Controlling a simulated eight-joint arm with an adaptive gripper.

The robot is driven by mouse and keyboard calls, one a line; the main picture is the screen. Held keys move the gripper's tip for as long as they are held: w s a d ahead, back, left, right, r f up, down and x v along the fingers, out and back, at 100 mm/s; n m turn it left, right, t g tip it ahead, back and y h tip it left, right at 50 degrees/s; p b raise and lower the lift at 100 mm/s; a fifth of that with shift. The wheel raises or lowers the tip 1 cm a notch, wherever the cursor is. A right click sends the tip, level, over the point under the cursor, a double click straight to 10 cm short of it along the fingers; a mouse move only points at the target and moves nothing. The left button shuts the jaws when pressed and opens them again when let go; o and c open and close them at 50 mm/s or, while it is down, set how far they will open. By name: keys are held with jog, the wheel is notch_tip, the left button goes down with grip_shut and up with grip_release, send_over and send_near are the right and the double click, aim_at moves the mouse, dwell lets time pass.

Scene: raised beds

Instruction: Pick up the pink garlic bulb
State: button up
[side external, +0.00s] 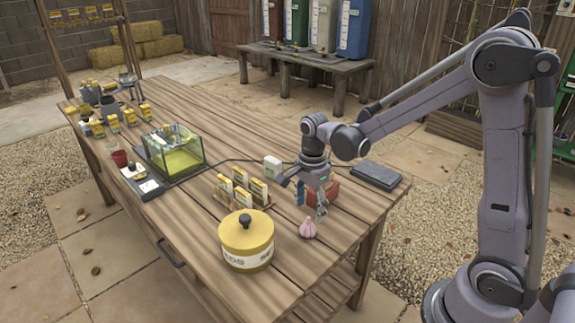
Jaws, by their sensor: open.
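The pink garlic bulb (307,229) sits on the wooden table near its right front edge, to the right of a yellow lidded tin. My gripper (311,207) points down just above and behind the bulb in the side external view. Its fingers are apart and hold nothing. The fingertips look close to the bulb's top, but I cannot tell the exact gap. The bulb itself shows clearly.
The yellow tin (246,242) stands close on the left. Behind it is a rack of seed packets (241,190). A reddish box (330,190) lies behind my gripper, with a dark flat slab (376,175) farther right. A glass tank (173,153) stands farther left.

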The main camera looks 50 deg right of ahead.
aim_at(309, 218)
jog(key=shift+s+a+f, duration=0.1)
jog(key=shift+f, duration=1.05)
jog(key=shift+a+f, duration=0.1)
jog(key=shift+f, duration=1.05)
jog(key=c, duration=1.3)
